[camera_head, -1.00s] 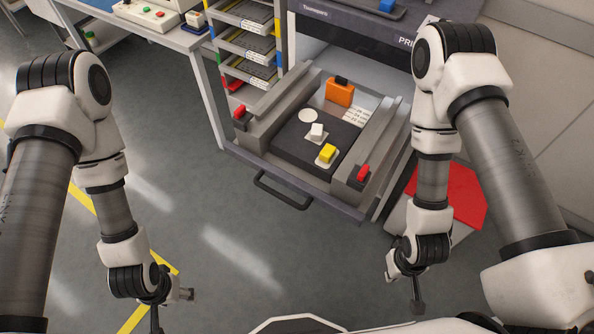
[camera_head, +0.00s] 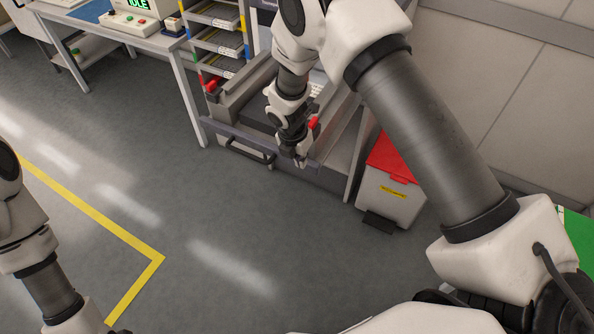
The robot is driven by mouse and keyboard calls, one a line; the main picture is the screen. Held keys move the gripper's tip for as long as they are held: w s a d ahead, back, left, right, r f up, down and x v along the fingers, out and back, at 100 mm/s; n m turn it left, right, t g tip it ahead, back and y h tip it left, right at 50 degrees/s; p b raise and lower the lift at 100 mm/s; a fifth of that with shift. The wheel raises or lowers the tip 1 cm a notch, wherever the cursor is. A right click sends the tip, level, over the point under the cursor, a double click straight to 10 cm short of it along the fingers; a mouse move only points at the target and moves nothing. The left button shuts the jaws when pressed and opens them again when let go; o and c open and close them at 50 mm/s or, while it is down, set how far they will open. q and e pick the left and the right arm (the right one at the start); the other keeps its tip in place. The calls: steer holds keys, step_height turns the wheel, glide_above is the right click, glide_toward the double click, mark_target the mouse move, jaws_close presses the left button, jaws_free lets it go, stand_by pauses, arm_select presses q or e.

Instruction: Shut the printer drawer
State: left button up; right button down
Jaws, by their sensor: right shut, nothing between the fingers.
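The printer drawer (camera_head: 222,129) stands pulled out below the printer, most of its inside hidden by my right arm. Its dark bar handle (camera_head: 250,151) hangs on the front face. Red clips show at its left front (camera_head: 211,85) and right front (camera_head: 313,122). My right gripper (camera_head: 300,161) is shut and empty, at the right part of the drawer's front edge, right of the handle. I cannot tell whether it touches the front. My left arm enters at the lower left, with its gripper out of frame.
A tray rack (camera_head: 218,42) stands left of the drawer, beside a workbench (camera_head: 100,28) with a control box. A red-lidded bin (camera_head: 391,190) with a dark pedal stands right of the drawer. The grey floor in front is clear, with a yellow line (camera_head: 90,210).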

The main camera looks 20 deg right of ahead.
step_height(320, 180, up, 4)
steer(key=w+a+t, duration=0.1)
steer(key=w, duration=0.2)
steer(key=w+d+f, duration=0.1)
steer(key=f, duration=0.2)
steer(key=w+d+f+p, duration=0.1)
steer(key=w+d+f, duration=0.1)
steer(key=f, duration=0.1)
steer(key=w+d+f+p, duration=0.1)
steer(key=f, duration=0.3)
steer(key=shift+w+d, duration=0.15)
steer(key=shift+d, duration=0.05)
steer(key=shift+w+d, duration=0.15)
steer(key=shift+d, duration=0.3)
arm_select(q)
steer(key=shift+w+r, duration=0.15)
steer(key=shift+r, duration=0.8)
steer(key=shift+w, duration=0.1)
arm_select(e)
steer(key=shift+w, duration=0.1)
arm_select(q)
steer(key=shift+d, duration=0.15)
arm_select(e)
steer(key=shift+d, duration=0.1)
